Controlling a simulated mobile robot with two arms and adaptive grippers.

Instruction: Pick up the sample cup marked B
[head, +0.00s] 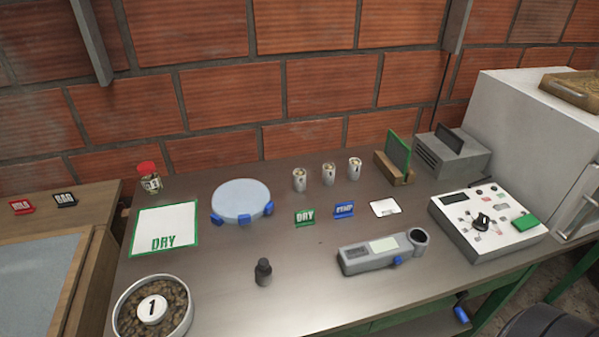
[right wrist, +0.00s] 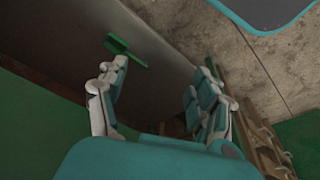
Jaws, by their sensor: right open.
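Three small pale sample cups stand upright in a row at the back of the grey table in the head view: a left cup (head: 299,181), a middle cup (head: 329,175) and a right cup (head: 354,169). Each has a dark mark on its front, too small to read, so I cannot tell which is B. My right gripper (right wrist: 160,78) shows in the right wrist view, its fingers spread and empty. No cup shows in that view. Neither gripper shows in the head view.

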